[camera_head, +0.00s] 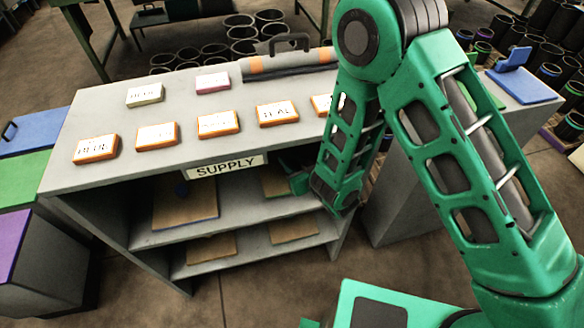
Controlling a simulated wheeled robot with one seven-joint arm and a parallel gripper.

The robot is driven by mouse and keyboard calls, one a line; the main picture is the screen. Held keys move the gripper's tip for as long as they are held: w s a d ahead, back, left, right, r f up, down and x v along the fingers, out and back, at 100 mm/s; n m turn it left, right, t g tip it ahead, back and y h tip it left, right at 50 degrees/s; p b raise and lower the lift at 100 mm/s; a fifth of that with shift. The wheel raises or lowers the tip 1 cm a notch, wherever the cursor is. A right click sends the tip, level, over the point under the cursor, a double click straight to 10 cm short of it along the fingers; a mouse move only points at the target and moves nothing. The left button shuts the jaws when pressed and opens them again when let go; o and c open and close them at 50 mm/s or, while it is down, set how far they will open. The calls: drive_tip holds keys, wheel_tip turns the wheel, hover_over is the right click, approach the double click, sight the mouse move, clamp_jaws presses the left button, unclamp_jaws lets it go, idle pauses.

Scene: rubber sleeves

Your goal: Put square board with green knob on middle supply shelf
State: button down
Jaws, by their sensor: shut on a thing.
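The grey supply unit with its SUPPLY sign (225,167) stands in front of me. My gripper (300,184) reaches into its open front from the right, at the level of the middle shelf (240,211). It is shut at the right edge of a brown square board (274,182), inside the unit. The green knob cannot be told apart from my green gripper, and my arm hides part of the area. I cannot tell whether this board touches the shelf. A square board with a blue knob (185,203) lies to the left on the middle shelf.
Two brown boards (212,248) (293,230) lie on the lower shelf. Several labelled blocks (157,135) and a grey toolbox (287,62) are on the unit's top. A grey stand with a blue board (520,86) is at the right; coloured stands (40,130) are at the left.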

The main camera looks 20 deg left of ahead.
drive_tip(key=shift+f, duration=1.75)
drive_tip(key=shift+f, duration=0.1)
drive_tip(key=c, duration=1.4)
unclamp_jaws()
